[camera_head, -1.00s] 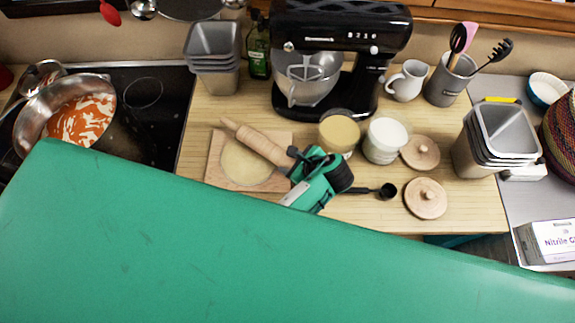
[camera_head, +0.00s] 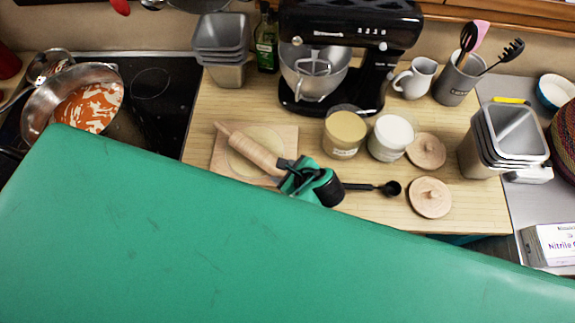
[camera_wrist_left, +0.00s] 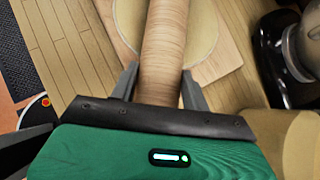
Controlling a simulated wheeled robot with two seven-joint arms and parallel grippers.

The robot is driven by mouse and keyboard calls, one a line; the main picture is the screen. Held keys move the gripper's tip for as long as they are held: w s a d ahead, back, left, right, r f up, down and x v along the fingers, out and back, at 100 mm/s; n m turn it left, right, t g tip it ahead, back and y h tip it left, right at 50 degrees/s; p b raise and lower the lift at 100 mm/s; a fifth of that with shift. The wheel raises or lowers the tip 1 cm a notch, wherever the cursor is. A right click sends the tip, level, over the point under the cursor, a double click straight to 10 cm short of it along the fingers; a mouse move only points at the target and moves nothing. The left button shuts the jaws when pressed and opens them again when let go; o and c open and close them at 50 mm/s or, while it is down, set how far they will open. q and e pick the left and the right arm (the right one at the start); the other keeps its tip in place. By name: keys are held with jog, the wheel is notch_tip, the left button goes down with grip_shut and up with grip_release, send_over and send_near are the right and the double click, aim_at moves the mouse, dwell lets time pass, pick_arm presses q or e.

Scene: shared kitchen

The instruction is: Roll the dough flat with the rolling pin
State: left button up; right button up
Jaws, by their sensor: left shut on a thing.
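The wooden rolling pin (camera_head: 252,151) lies slantwise over the dough on the board in the head view. My left gripper (camera_head: 288,170) is shut on its near right end. In the left wrist view the pin (camera_wrist_left: 164,45) runs between the two fingers of the left gripper (camera_wrist_left: 160,88). The dough (camera_head: 238,165) is a pale, flat round, partly covered by the pin; part of it also shows in the left wrist view (camera_wrist_left: 203,30). It lies on a square wooden board (camera_head: 285,137). My right gripper is not in view.
Jars (camera_head: 345,132) and wooden lids (camera_head: 430,197) stand right of the board, with a black measuring spoon (camera_head: 388,188) near my gripper. A black stand mixer (camera_head: 345,30) is behind. The stove with a pan (camera_head: 45,100) is at left.

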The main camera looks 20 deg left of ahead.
pick_arm(q)
jog(key=shift+s+a, duration=0.3)
jog(key=shift+s, duration=0.45)
jog(key=shift+s+a, duration=0.25)
jog(key=shift+s, duration=0.5)
jog(key=shift+w+d, duration=0.5)
jog(key=shift+w, duration=0.9)
jog(key=shift+w+d, duration=0.55)
jog(key=shift+w, duration=0.85)
jog(key=shift+w+d, duration=0.5)
jog(key=shift+w, duration=0.9)
jog(key=shift+s+a, duration=0.2)
jog(key=shift+s, duration=0.3)
jog(key=shift+s+a, duration=0.45)
jog(key=shift+s, duration=0.8)
jog(key=shift+s+a, duration=0.45)
jog(key=shift+s, duration=0.85)
jog(key=shift+s+a, duration=0.45)
jog(key=shift+s, duration=0.8)
jog(key=shift+w+r, duration=0.15)
jog(key=shift+r, duration=2.35)
